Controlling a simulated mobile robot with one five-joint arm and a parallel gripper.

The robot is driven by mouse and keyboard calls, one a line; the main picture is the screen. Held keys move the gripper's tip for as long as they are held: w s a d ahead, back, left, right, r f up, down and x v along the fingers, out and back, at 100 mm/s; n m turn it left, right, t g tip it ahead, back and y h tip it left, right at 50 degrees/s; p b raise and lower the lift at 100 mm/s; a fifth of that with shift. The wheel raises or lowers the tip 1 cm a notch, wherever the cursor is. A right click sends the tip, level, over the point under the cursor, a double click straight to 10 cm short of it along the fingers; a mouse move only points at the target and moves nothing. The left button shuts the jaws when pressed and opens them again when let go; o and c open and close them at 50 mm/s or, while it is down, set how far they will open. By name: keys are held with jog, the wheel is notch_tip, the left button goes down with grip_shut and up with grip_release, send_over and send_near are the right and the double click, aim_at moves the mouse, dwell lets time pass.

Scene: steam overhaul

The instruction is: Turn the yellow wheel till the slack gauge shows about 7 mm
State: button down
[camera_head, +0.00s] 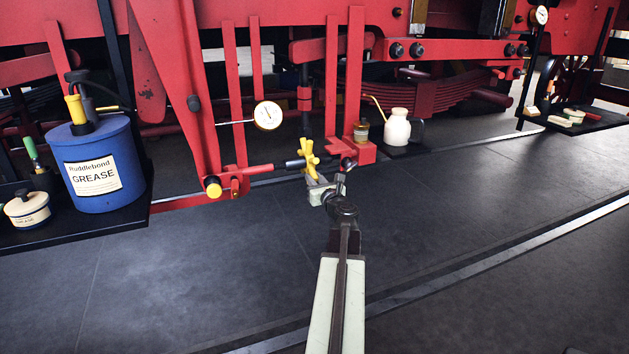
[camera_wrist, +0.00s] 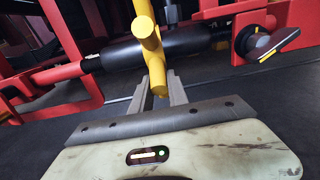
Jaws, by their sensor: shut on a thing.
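The yellow wheel (camera_head: 309,158) is a spoked hand wheel on a black sleeve along a red rod, low on the red frame. In the wrist view the yellow wheel (camera_wrist: 147,40) stands upright, with one spoke pointing down and one pointing at the camera. My gripper (camera_head: 318,183) is shut on the lower spoke; the fingers (camera_wrist: 160,92) lie on either side of it. The slack gauge is probably the round white dial (camera_head: 268,115) to the left above the wheel; its reading is too small to make out.
A blue grease tin (camera_head: 93,165) and a small tin (camera_head: 27,209) stand on a dark shelf at left. A cream oil can (camera_head: 397,128) stands right of the wheel. A second dial (camera_head: 540,15) is at far right. The dark floor (camera_head: 200,280) in front is clear.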

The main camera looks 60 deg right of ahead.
jog(key=shift+w+d+f+b, duration=0.2)
jog(key=shift+w+f+b, duration=0.25)
jog(key=shift+f+b, duration=0.25)
jog(key=shift+f, duration=0.15)
jog(key=c, duration=1.2)
grip_release()
jog(key=shift+w+d, duration=0.1)
jog(key=shift+c, duration=0.2)
jog(key=v, duration=0.6)
